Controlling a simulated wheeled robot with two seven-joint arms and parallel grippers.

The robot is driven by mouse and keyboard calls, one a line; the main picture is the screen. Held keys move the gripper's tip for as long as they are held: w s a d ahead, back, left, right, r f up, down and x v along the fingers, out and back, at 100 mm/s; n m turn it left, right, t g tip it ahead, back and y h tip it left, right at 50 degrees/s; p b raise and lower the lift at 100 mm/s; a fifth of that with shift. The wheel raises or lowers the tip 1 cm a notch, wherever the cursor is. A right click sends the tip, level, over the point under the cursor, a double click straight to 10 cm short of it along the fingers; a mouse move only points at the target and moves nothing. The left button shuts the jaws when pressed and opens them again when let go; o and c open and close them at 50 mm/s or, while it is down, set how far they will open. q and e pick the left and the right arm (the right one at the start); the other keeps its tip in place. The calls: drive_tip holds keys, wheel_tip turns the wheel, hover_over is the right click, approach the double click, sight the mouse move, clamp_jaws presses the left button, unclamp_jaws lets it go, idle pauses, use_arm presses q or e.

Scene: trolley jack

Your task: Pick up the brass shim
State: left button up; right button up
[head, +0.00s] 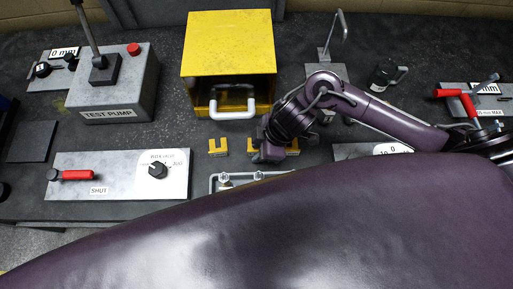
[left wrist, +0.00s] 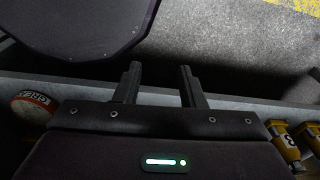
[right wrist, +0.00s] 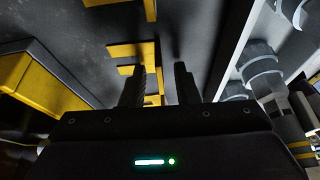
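Several yellow, brass-coloured slotted shims lie in a row on the dark bench in the head view. I cannot tell whether a finger touches a shim. My left gripper (left wrist: 160,76) is open and empty; it shows only in the left wrist view, over the floor near an edge.
A yellow box (head: 228,45) with a white handle stands behind the shims. A grey bracket with bolts (head: 228,182) lies in front. The test pump (head: 110,90) and shut-valve panel (head: 125,176) are left. My purple arm covers the front of the bench.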

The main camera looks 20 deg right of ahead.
clamp_jaws()
